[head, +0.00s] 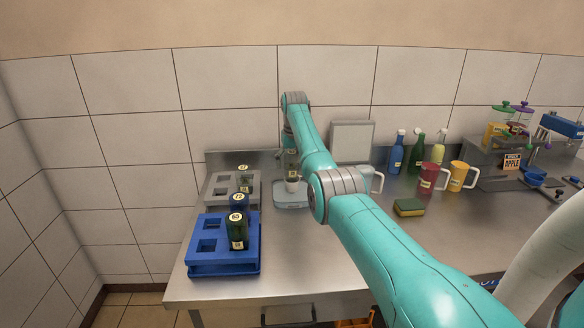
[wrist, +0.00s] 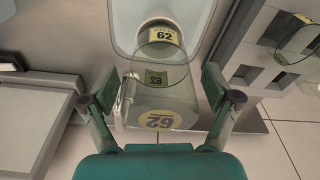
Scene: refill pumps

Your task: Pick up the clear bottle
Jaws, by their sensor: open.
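The clear bottle (wrist: 145,100) is see-through and carries yellow labels reading 62. In the wrist view it stands between the two fingers of my gripper (wrist: 159,88), which is open with a gap visible on the right side. The left finger looks close to the glass; I cannot tell whether it touches. In the head view my arm hides most of the gripper and bottle.
A blue rack (head: 207,262) with dark bottles stands at the front left, with a grey rack (head: 217,191) behind it. A sponge (head: 408,207), a red mug (head: 428,178), a yellow mug (head: 457,176) and several coloured bottles are to the right. The front middle counter is clear.

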